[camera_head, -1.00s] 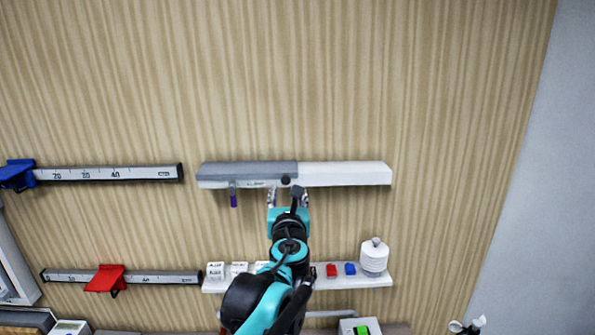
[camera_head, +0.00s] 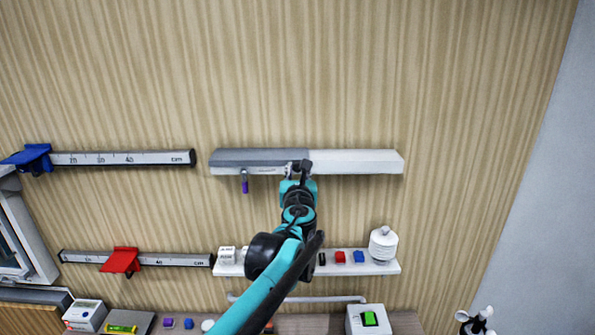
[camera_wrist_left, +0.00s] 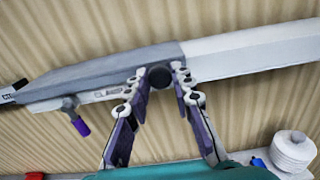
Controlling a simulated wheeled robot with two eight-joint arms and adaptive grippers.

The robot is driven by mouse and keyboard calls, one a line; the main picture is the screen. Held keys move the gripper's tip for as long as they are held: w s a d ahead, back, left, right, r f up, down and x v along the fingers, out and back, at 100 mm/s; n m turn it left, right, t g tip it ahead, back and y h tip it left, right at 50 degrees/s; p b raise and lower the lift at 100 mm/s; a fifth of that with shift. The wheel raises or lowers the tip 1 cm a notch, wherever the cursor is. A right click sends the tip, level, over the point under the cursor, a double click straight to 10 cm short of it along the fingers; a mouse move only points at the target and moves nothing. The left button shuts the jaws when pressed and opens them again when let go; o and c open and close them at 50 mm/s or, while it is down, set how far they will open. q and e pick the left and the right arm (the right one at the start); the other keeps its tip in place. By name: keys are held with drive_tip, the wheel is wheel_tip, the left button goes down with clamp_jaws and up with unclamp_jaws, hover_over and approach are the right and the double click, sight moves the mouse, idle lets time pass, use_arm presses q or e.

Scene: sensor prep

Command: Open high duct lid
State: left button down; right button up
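The high duct (camera_head: 355,162) is a long bar on the wall, with a grey lid (camera_head: 255,157) on its left part and a white right part. In the left wrist view the grey lid (camera_wrist_left: 110,72) carries a round black knob (camera_wrist_left: 159,76) on its front near the seam. A purple-tipped hook or latch (camera_head: 245,184) hangs under the lid's left part. My left gripper (camera_head: 298,170) is at the duct; in the left wrist view its fingers (camera_wrist_left: 159,84) are apart, one on each side of the knob. Contact with the knob cannot be told. My right gripper is not in view.
Below is a shelf (camera_head: 390,268) with small blocks and a white ribbed sensor (camera_head: 383,244). Rulers with a blue slider (camera_head: 32,158) and a red slider (camera_head: 121,260) are at left. A box with a green switch (camera_head: 368,319) stands below. The wall above the duct is clear.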

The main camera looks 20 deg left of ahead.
use_arm(q)
drive_tip(key=w+d, duration=0.2)
drive_tip(key=d, duration=0.6)
drive_tip(key=w+d, duration=0.2)
drive_tip(key=d, duration=0.6)
drive_tip(key=w+d, duration=0.3)
drive_tip(key=d, duration=0.6)
drive_tip(key=c, duration=1.3)
unclamp_jaws()
drive_tip(key=v, duration=1.2)
